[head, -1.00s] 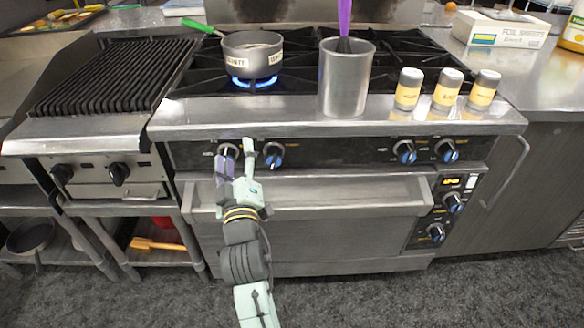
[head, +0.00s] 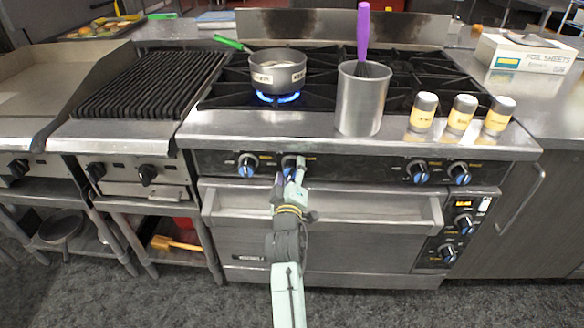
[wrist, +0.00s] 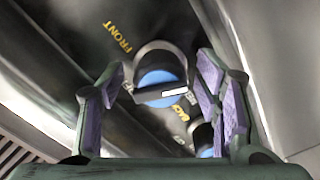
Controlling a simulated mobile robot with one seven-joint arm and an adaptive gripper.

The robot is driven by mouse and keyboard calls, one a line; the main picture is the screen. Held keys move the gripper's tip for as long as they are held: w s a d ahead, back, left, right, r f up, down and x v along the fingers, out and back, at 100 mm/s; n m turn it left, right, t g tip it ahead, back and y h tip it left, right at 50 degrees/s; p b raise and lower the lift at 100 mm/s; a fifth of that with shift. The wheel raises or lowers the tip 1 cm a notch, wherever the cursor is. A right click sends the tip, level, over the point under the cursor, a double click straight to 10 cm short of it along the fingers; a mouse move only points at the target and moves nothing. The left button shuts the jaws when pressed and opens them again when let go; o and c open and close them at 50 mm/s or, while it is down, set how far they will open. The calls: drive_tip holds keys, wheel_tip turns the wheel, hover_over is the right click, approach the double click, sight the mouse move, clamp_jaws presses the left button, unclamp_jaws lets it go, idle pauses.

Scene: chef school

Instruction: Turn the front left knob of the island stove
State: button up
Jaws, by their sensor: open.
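The island stove's front panel (head: 350,170) has two knobs on its left: the leftmost knob (head: 247,165) is uncovered, and the second knob (head: 288,161) is partly hidden behind my gripper (head: 290,170). My gripper is open and reaches the panel at the second knob. In the wrist view, a round knob with a blue face (wrist: 158,82) sits between the open fingers of my gripper (wrist: 160,90), with visible gaps on both sides. The word FRONT is printed beside it. Another blue knob (wrist: 204,138) is partly hidden by the right finger.
A pot (head: 277,72) sits over a blue flame (head: 278,97) on the left burner. A steel canister (head: 361,100) with a purple-handled whisk and several yellow-labelled shakers (head: 461,114) stand along the front ledge. The oven handle (head: 330,210) juts out below the panel.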

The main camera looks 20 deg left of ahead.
drive_tip(key=shift+w+a, duration=0.1)
drive_tip(key=shift+w, duration=0.35)
drive_tip(key=c, duration=1.2)
drive_tip(key=shift+o, duration=0.2)
